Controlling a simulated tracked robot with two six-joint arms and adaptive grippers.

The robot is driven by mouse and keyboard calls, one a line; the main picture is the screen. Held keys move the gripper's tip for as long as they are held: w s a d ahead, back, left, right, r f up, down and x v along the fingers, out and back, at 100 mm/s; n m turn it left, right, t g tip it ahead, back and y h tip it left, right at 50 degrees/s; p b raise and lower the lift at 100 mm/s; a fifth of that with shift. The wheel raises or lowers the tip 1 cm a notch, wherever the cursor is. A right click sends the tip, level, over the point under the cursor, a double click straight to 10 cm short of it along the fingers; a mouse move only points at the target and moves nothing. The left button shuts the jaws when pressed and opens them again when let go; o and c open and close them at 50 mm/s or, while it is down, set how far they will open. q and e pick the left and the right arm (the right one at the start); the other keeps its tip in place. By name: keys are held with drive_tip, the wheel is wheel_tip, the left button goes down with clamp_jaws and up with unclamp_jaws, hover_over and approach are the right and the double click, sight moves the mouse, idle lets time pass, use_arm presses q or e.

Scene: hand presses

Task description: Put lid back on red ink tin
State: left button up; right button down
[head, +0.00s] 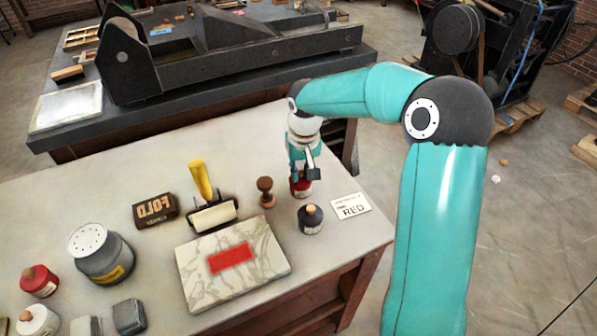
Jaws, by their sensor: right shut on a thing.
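A red ink tin (302,189) stands near the right end of the pale bench, behind the black tin and left of the RED card. My right gripper (305,174) points down directly over this tin. It is shut on what appears to be the tin's lid, which the fingers mostly hide. I cannot tell whether the lid touches the rim. My left gripper is not in view.
A black tin (311,221) with a knob, a wooden stamp handle (266,192) and the RED card (350,207) stand close around. Further left are a brayer (212,215), a marble slab (270,262) with red ink, a FOLD block (155,210) and a grey can (100,256).

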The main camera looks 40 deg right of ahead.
idle(0.4)
drive_tip(key=c, duration=0.6)
unclamp_jaws()
drive_tip(key=shift+o, duration=0.5)
drive_tip(key=shift+s, duration=0.1)
drive_tip(key=shift+r+p, duration=2.6)
drive_tip(key=shift+r, duration=0.9)
clamp_jaws()
